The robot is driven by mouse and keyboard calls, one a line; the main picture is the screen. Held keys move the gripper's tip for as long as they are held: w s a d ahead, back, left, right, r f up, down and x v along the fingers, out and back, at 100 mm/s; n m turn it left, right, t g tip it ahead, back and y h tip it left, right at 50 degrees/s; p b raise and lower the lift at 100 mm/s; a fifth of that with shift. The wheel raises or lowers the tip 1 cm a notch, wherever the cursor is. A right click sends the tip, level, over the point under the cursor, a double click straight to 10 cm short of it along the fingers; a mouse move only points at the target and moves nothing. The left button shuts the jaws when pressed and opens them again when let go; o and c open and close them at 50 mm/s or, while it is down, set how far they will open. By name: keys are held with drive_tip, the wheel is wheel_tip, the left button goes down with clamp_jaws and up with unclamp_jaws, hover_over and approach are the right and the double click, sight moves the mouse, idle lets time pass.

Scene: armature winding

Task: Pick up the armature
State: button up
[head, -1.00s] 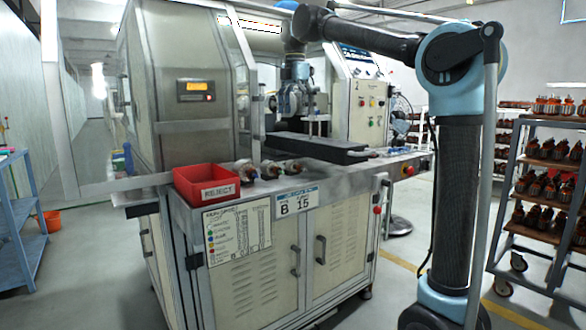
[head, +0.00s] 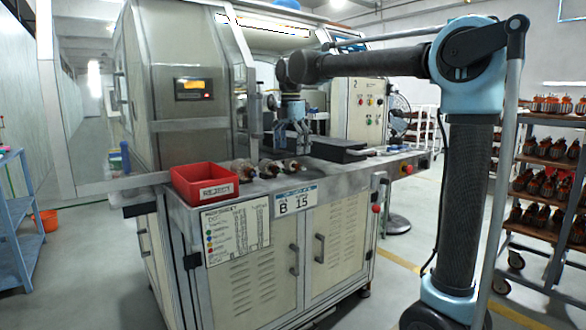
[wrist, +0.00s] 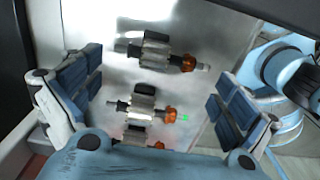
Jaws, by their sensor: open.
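Several armatures with a metal core and copper-coloured winding lie in a row on the machine's metal top. In the head view they are a left armature (head: 243,170), a middle armature (head: 269,168) and a right armature (head: 293,166). In the wrist view one armature (wrist: 156,53) lies apart at the top, and a second armature (wrist: 144,112) lies below it, between the jaws in the picture. A third armature (wrist: 142,138) is partly hidden by my gripper's body. My gripper (head: 294,138) is open and empty, pointing down above and behind the row; its spread padded fingers show in the wrist view (wrist: 153,98).
A red reject bin (head: 205,184) stands left of the armatures. A dark block (head: 338,151) lies to their right on the machine top. The machine's housing (head: 185,110) rises behind at left. A rack of armatures (head: 545,185) stands at far right.

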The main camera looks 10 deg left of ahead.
sight(291, 160)
drive_tip(key=shift+s+f, duration=0.15)
drive_tip(key=shift+f, duration=2.05)
drive_tip(key=c, duration=0.8)
